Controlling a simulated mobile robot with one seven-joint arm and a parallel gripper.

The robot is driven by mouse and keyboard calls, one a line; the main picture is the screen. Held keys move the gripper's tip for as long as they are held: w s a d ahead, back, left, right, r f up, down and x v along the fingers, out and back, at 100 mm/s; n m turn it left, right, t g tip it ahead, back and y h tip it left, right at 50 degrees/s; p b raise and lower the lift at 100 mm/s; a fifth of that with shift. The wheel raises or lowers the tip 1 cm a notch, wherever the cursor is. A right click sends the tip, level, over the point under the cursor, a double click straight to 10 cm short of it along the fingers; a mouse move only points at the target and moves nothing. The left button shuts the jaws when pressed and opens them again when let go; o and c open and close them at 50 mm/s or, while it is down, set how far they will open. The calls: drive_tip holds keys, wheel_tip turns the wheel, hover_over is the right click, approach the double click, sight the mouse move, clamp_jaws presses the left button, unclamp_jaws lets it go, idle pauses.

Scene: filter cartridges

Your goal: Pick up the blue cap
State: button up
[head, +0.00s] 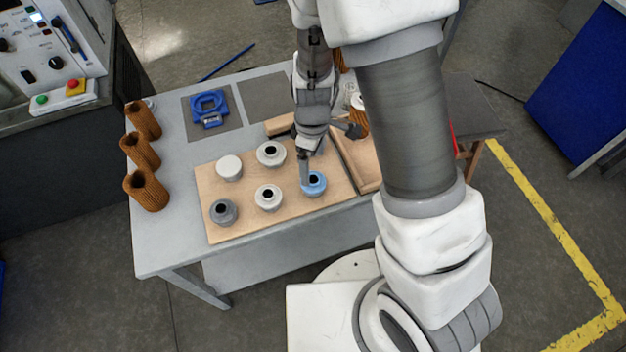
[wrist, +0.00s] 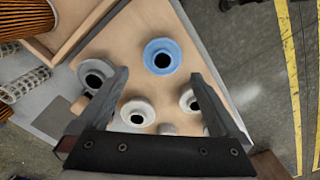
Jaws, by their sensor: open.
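The blue cap (head: 315,189) is a ring with a dark central hole. It sits at the front right of a wooden board (head: 240,230) on the grey table. In the wrist view the blue cap (wrist: 149,51) lies beyond the fingertips, roughly midway between them. My gripper (head: 322,158) is above the board, with one finger just behind and left of the blue cap and partly in front of it. In the wrist view my gripper (wrist: 160,75) has its fingers wide apart with nothing held between them. Whether a finger touches the cap cannot be told.
A white cap (head: 229,168), a pale ring cap (head: 271,154), a cream cap (head: 268,198) and a grey cap (head: 223,212) share the board. A wooden tray (head: 365,178) adjoins on the right. Brown pleated cartridges (head: 147,190) stand along the table's left edge.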

sight(313, 179)
drive_tip(key=shift+s+f, duration=0.2)
drive_tip(key=shift+f, duration=2.7)
drive_tip(key=c, duration=1.2)
